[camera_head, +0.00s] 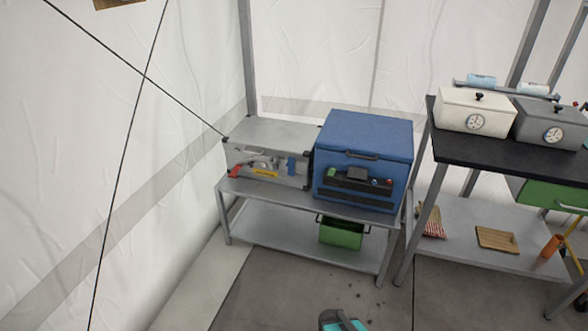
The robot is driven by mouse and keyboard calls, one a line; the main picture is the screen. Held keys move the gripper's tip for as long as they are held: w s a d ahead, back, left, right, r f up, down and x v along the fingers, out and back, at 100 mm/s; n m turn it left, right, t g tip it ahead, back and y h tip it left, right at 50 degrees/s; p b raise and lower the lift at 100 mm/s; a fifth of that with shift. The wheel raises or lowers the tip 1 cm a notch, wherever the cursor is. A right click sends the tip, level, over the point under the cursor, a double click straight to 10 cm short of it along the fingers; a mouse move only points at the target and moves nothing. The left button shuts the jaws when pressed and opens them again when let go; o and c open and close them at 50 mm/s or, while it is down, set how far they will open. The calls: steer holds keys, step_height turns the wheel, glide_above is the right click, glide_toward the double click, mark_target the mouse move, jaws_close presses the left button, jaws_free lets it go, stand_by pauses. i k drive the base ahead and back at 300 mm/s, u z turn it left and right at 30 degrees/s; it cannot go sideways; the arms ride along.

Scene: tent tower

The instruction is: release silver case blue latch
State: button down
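The silver case (275,132) stands on the left part of a low grey metal bench, against the tent wall. Its front face shows a blue latch (291,166) near the right end, a red latch (235,171) at the lower left and a yellow strip (264,173) between them. Whether the blue latch is fastened is too small to tell. My gripper is not in view. A grey and teal piece, perhaps part of my arm, shows at the bottom edge, well apart from the case.
A blue box (366,140) stands close right of the case on the bench (300,195). A green bin (342,233) sits on the shelf below. A dark-topped table (500,155) at right holds white and grey boxes with dials. Floor before the bench is mostly clear.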

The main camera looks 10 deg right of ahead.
mark_target(290, 164)
steer(key=k, duration=0.65)
steer(key=z, duration=0.4)
steer(key=i, duration=1.75)
steer(key=u, duration=0.6)
steer(key=i, duration=0.4)
steer(key=u, duration=0.1)
